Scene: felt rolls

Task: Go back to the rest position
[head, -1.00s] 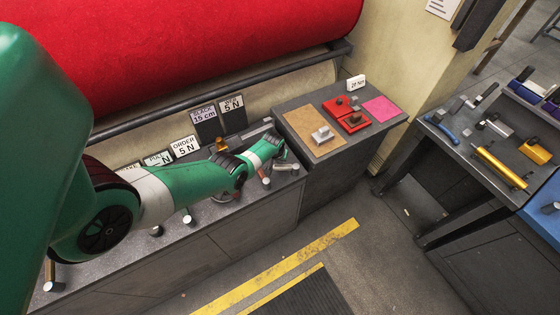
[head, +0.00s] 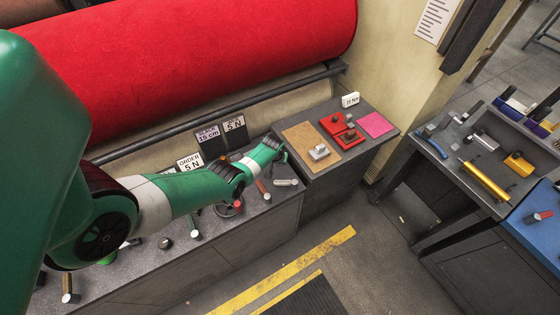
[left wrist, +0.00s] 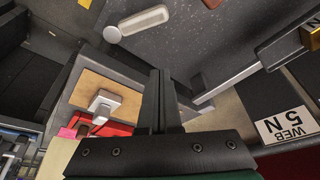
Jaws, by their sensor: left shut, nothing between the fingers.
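My left arm reaches in from the left in the head view, and its gripper (head: 281,152) is over the right end of the long grey bench (head: 225,250). The gripper's fingertips are small and partly hidden by the wrist there. In the left wrist view the two dark fingers (left wrist: 162,78) are together with nothing between them. A cork mat (left wrist: 92,92) with a small pale block (left wrist: 104,103) shows left of the fingers. My right gripper is in no view.
A large red felt roll (head: 200,52) hangs behind the bench. Several levers and handles stand on the bench under my arm.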

